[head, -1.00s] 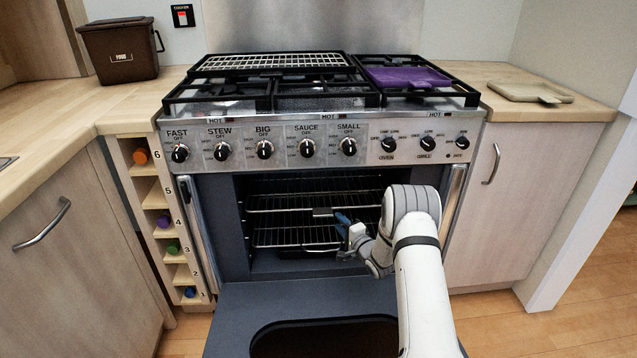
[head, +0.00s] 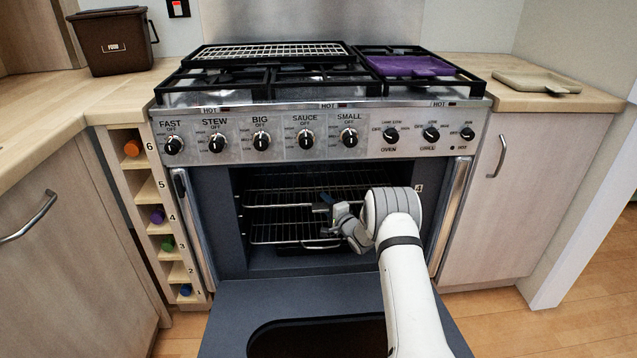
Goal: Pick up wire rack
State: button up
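Two wire racks sit inside the open oven: an upper wire rack (head: 275,198) and a lower wire rack (head: 275,233). A small dark tab (head: 319,207) shows at the upper rack's front edge. A third, pale wire rack (head: 270,52) lies flat on the back left of the hob. My wrist hides the right part of both racks.
The oven door (head: 235,310) is folded down in front, below my arm. A purple tray (head: 410,66) lies on the right of the hob. A brown bin (head: 113,42) and a beige board (head: 543,82) stand on the counters. The oven side walls leave limited room.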

grip_shut()
dwell(0.4)
jog(key=shift+r, duration=0.1)
